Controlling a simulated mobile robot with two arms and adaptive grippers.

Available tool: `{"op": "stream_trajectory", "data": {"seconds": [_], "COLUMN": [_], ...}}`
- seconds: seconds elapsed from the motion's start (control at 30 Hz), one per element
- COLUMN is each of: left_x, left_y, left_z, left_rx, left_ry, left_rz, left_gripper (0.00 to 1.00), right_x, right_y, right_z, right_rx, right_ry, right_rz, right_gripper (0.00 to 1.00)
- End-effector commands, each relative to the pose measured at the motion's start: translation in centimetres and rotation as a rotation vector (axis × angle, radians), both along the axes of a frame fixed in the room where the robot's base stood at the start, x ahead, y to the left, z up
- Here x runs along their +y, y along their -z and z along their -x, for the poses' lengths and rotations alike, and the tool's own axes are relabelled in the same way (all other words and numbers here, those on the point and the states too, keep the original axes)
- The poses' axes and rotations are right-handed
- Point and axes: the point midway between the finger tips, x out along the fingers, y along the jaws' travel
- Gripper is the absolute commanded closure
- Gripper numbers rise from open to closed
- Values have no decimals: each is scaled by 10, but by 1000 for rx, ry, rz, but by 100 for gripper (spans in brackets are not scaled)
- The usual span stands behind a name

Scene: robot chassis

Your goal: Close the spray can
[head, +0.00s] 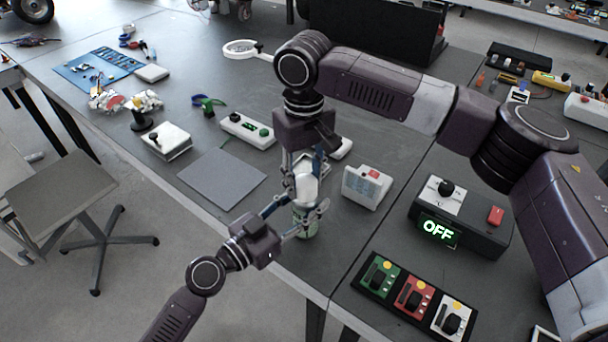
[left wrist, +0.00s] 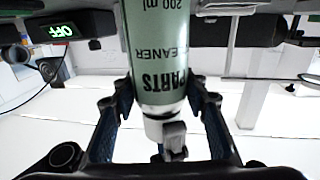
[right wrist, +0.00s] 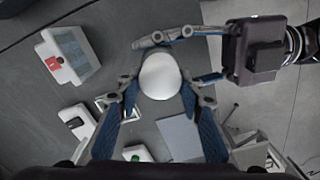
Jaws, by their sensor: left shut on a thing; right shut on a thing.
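The spray can is a pale green cylinder labelled "PARTS CLEANER" (left wrist: 160,60), upside down in the left wrist view. In the head view its green body (head: 305,224) stands upright near the table's front edge. My left gripper (head: 308,213) is shut around the can's body from the left. A white cap (head: 306,187) is directly above the body, in line with it. My right gripper (head: 305,172) points down from above and is shut on the cap, whose round white top (right wrist: 160,76) shows between its fingers. Fingers partly hide the joint; I cannot tell whether the cap is fully seated.
A grey control box with an "OFF" display (head: 461,222) and a panel of coloured switches (head: 413,298) are on the right. A small white box with a red button (head: 367,186) stands close right of the can. A flat grey pad (head: 221,178) lies left.

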Motion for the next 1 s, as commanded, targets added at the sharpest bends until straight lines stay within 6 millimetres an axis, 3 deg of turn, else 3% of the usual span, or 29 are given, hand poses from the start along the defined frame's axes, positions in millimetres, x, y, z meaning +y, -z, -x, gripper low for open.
{"op": "stream_trajectory", "data": {"seconds": [1.0], "left_x": [0], "left_y": [0], "left_z": [0], "left_rx": [-1], "left_ry": [0], "left_rz": [-1], "left_gripper": [100], "right_x": [0], "right_y": [10], "right_z": [0], "right_rx": [1], "right_ry": [0], "right_rz": [-1], "right_gripper": [77]}}
